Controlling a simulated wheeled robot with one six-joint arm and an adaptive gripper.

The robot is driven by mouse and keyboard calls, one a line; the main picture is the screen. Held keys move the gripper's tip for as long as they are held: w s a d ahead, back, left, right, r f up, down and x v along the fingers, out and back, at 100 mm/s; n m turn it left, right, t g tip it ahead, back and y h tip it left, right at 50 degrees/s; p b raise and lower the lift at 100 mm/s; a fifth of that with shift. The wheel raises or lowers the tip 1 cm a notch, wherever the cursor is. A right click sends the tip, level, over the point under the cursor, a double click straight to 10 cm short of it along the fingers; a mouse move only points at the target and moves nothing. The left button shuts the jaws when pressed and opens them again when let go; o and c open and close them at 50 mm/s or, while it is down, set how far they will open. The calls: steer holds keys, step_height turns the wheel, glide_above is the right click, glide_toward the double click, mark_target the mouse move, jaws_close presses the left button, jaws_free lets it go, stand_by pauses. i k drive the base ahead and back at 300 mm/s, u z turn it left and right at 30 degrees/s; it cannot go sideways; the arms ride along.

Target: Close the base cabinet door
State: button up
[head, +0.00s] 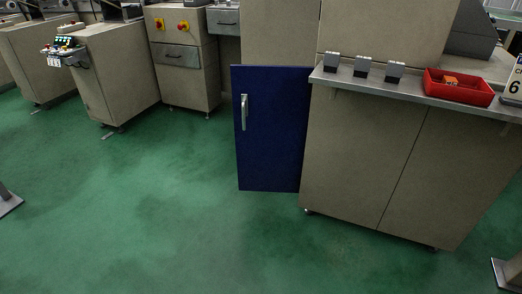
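The base cabinet door (275,130) is a dark blue panel with a vertical silver handle (244,112) near its left edge. It stands open, swung out to the left of the beige cabinet (365,160), with its right edge by the cabinet's left front corner. The cabinet's opening and interior are hidden from this view. My gripper is not in view.
A metal shelf (415,91) juts out along the cabinet top, carrying a red tray (459,88) and several small dark-topped blocks. Other beige machine units (104,72) stand at the back left. The green floor (150,210) in front of the door is clear.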

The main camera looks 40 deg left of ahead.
mark_target(272, 103)
steer(key=u, duration=1.35)
steer(key=i, duration=0.2)
steer(key=u, duration=0.1)
steer(key=k, duration=0.35)
steer(key=u, duration=0.45)
steer(key=i, duration=1)
steer(key=z, duration=0.2)
